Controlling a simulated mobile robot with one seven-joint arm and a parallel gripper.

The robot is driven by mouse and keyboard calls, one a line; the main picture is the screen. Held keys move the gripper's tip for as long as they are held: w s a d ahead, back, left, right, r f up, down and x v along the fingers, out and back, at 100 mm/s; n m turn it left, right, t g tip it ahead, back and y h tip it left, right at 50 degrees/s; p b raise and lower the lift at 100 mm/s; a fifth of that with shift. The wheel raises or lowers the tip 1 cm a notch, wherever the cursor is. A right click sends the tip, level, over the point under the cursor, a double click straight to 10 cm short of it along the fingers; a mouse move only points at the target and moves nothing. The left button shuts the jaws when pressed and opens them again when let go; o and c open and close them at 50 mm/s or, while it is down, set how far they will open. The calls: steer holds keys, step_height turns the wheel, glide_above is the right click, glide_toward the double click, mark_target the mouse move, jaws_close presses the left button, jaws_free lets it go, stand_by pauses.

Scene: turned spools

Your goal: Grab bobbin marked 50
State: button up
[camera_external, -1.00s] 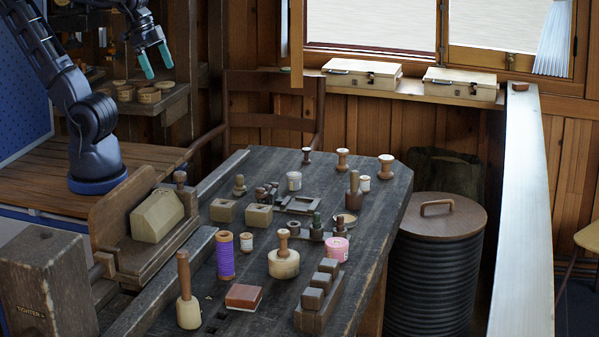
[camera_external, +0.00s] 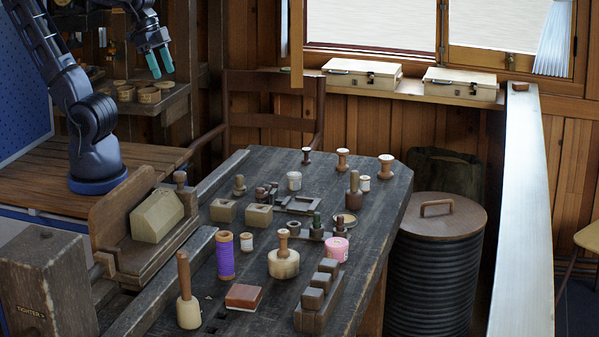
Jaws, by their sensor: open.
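A spool wound with purple thread (camera_external: 225,258) stands nearer, beside a small spool with a pale band (camera_external: 246,242). No number is legible on any of them, so I cannot tell which is marked 50. My gripper (camera_external: 160,65), with teal fingertips, is open and empty. It is raised at the upper left, well away from the spools.
Wooden mallets (camera_external: 284,262), a pink jar (camera_external: 337,249), a reddish-brown block (camera_external: 243,297) and a rack of dark blocks (camera_external: 316,296) crowd the near bench. A chair (camera_external: 270,120) stands behind. Bare bench shows around the far spools.

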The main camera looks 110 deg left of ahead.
steer(key=w+d+f+m+h, duration=0.25)
steer(key=w+d, duration=0.25)
steer(key=w, duration=0.4)
steer(key=m+g, duration=0.2)
steer(key=m, duration=0.5)
glide_above(246, 235)
steer(key=s+a, duration=0.4)
steer(key=a, duration=0.1)
step_height(246, 235, down, 23)
steer(key=shift+m+h, duration=0.25)
steer(key=shift+w+d+x, duration=0.1)
steer(key=shift+w+x, duration=0.1)
steer(key=shift+x, duration=1.45)
steer(key=shift+w+d+x, duration=0.15)
steer(key=shift+w+x, duration=0.05)
steer(key=shift+x, duration=1.45)
steer(key=f, duration=0.1)
steer(key=w+d+f, duration=0.1)
steer(key=d+f, duration=0.1)
steer(key=shift+w, duration=0.3)
steer(key=shift+w+d+f, duration=0.2)
steer(key=shift+d+f, duration=0.05)
steer(key=shift+f, duration=0.25)
steer(key=c, duration=1)
steer(key=shift+r, duration=0.1)
steer(key=shift+c, duration=0.2)
